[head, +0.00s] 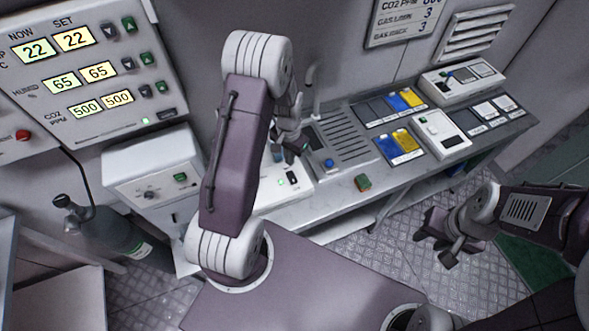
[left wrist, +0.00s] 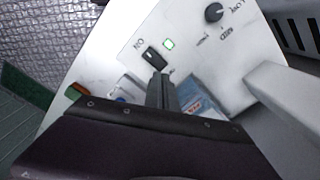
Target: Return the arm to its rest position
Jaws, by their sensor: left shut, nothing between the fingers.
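My left arm rises from my base in the head view and bends down toward the bench. Its gripper (head: 291,152) is over a white device (head: 270,200) on the bench. In the left wrist view its fingers (left wrist: 162,95) are closed together with nothing between them. They point at the device panel, near a black switch (left wrist: 155,58) marked ON and a lit green light (left wrist: 168,44). Whether they touch the panel I cannot tell. My right gripper (head: 441,242) hangs over the floor at the right, apart from the bench; its finger opening is unclear.
The bench (head: 400,178) holds a small green and brown block (head: 363,182), blue and yellow packets and another white device (head: 440,133). A grey cylinder (head: 105,230) stands at left. A control panel (head: 85,70) is on the wall. Floor at right is open.

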